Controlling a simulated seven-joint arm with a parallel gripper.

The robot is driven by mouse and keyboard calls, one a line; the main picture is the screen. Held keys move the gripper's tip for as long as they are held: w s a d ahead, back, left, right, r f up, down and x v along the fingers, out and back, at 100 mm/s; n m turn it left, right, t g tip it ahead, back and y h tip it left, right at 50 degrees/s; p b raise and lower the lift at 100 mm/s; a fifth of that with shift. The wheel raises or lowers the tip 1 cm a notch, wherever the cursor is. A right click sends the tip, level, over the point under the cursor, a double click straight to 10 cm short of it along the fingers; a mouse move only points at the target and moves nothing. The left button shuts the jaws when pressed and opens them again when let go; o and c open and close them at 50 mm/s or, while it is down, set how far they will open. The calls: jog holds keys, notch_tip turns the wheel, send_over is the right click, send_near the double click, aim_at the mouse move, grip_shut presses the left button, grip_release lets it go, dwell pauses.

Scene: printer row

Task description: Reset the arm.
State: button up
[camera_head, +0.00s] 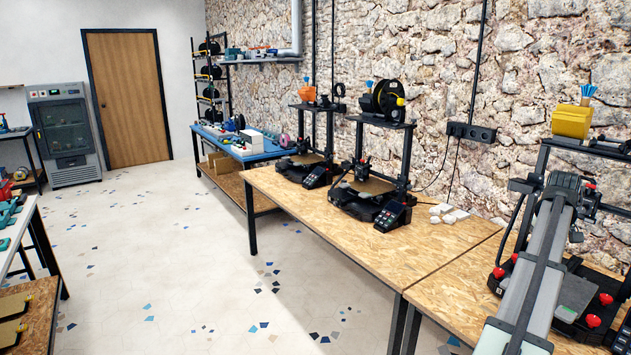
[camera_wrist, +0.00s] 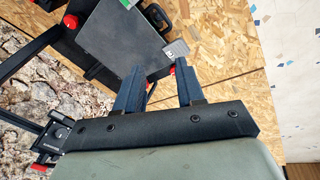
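My gripper (camera_wrist: 158,80) shows in the wrist view with its two dark fingers apart and nothing between them. It is above the wooden board table (camera_wrist: 220,40), beside a printer with a dark flat bed (camera_wrist: 115,40). A small grey piece (camera_wrist: 176,50) lies just past the fingertips. In the head view my grey arm reaches up over the right printer (camera_head: 578,298); my fingers cannot be made out there.
A stone wall closes the back. The floor (camera_head: 190,260) at left is open.

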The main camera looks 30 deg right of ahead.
jog(key=w+a+f+m, duration=0.3)
jog(key=a+f+m, duration=0.15)
jog(key=f, duration=0.65)
jog(key=w+a+f+m, duration=0.3)
jog(key=a+f, duration=0.3)
jog(key=f, duration=0.4)
jog(key=w+a+f+n+y, duration=0.1)
jog(key=w+a+f, duration=0.4)
jog(key=a+f, duration=0.6)
jog(key=w+a+f+n+y, duration=0.2)
jog(key=w+a+f, duration=0.4)
jog(key=a+f, duration=0.5)
jog(key=s+a+f+n+g+y, duration=0.1)
jog(key=a+f+n, duration=0.1)
jog(key=a+f, duration=0.65)
jog(key=s+a+f+n+g+y, duration=0.15)
jog(key=a+f, duration=0.25)
jog(key=a, duration=1)
jog(key=s+a+f+n+g+h, duration=0.1)
jog(key=s+a+f+n+g, duration=0.1)
jog(key=s+a, duration=0.4)
jog(key=s+a+f+n+g+h, duration=0.1)
jog(key=s+a+f+n, duration=0.3)
jog(key=a, duration=1.2)
notch_tip(320, 180, down, 3)
jog(key=shift+s+a+r+n+g, duration=0.1)
jog(key=shift+s+a+n+g, duration=0.2)
jog(key=shift+s+g, duration=0.75)
